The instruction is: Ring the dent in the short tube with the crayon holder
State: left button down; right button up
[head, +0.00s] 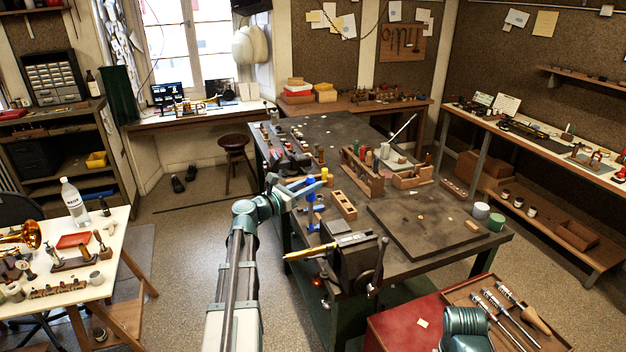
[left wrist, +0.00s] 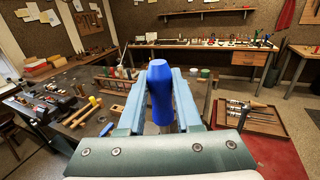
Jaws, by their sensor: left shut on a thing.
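My left gripper (head: 303,188) is shut on a blue, handle-like thing, which I take to be the crayon holder (left wrist: 160,92); it stands between the two pale blue fingers in the left wrist view. In the head view the gripper is over the left edge of the large workbench, above and behind the vise (head: 357,262). A yellow brass tube (head: 310,252), apparently the short tube, sticks out to the left from the vise jaws. The gripper is apart from it. The dent is too small to make out. My right gripper is out of view.
The dark workbench (head: 400,290) carries a wooden tool rack (head: 362,172), a slotted wooden block (head: 343,205) and a flat dark board (head: 425,225). A red cabinet with a tool tray (head: 505,315) stands at the front right. A white table (head: 70,305) is at the left, with open floor between.

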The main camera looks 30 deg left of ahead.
aim_at(310, 205)
pick_arm(q)
jog(key=shift+s, duration=0.2)
jog(key=shift+f+b, duration=0.55)
jog(key=shift+b, duration=0.05)
notch_tip(310, 205, down, 5)
jog(key=b, duration=0.4)
jog(key=shift+a+r+b, duration=0.1)
jog(key=shift+b, duration=0.25)
jog(key=shift+f+b, duration=0.6)
dwell(0.6)
jog(key=shift+w+r, duration=0.1)
dwell(0.3)
jog(key=shift+d, duration=0.3)
jog(key=shift+d, duration=0.25)
dwell(0.5)
jog(key=shift+s+d, duration=0.1)
jog(key=shift+s, duration=0.15)
dwell(0.5)
